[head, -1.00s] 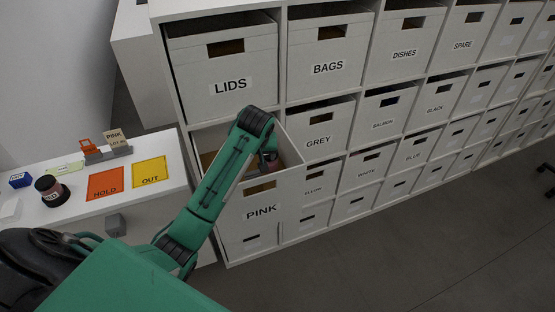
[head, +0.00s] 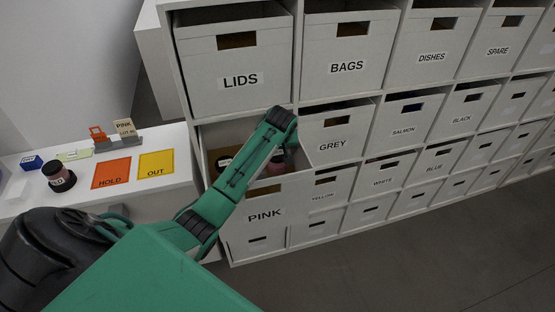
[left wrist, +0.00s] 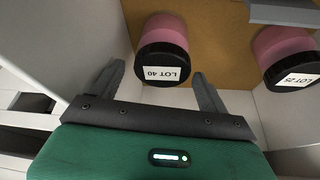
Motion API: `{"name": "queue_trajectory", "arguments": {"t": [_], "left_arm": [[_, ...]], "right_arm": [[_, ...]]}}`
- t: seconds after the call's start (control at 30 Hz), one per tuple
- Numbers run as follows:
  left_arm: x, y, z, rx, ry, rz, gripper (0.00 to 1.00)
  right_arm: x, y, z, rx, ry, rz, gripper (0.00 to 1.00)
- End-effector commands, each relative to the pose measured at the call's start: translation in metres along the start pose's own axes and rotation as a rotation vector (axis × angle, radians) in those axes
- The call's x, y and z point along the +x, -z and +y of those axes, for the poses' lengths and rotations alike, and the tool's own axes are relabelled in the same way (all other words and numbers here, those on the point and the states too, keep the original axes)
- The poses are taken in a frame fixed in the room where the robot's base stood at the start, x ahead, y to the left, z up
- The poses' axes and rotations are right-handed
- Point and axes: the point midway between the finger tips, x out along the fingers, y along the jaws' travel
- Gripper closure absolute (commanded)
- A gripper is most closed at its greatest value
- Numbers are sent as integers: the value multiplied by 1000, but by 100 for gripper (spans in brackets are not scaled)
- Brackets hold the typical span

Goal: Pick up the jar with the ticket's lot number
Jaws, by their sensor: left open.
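The PINK bin (head: 285,208) is pulled out of the shelf. My left forearm reaches over it and partly hides its inside. In the left wrist view, a pink jar with a black lid marked LOT 40 (left wrist: 166,52) stands just ahead of my left gripper (left wrist: 157,72). The gripper is open, with its fingers to either side of the lid's near edge and nothing held. A second pink jar marked LOT 25 (left wrist: 285,55) is to the right. The ticket (head: 124,128) stands on the side table and reads PINK and a lot number too small to read surely.
The white side table (head: 95,195) holds a dark-lidded jar (head: 59,178), an orange HOLD mat (head: 112,172), a yellow OUT mat (head: 156,164) and a blue box (head: 31,162). Other labelled bins fill the shelf. In the wrist view, the bin's pale walls are close on both sides.

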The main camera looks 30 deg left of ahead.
Motion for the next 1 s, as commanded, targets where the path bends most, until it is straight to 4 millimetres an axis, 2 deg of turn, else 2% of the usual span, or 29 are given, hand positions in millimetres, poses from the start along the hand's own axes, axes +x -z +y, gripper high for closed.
{"name": "queue_trajectory", "arguments": {"t": [0.27,0.43,0.6,0.9,0.93,1.0], "left_arm": [[17,0,-1,1,2,-2,22],[38,0,-4,1,2,-3,22],[56,-1,-3,1,1,-1,22],[61,-1,-3,1,-1,1,22],[61,-1,-3,1,-1,1,24],[61,-1,-3,1,-1,1,38]], "right_arm": [[-10,7,4,0,-5,7,64],[-24,7,8,0,-9,7,64],[-25,7,10,0,-11,6,64],[-25,7,10,0,-10,6,64],[-25,7,10,0,-10,6,64],[-25,7,9,0,-10,6,64]]}}
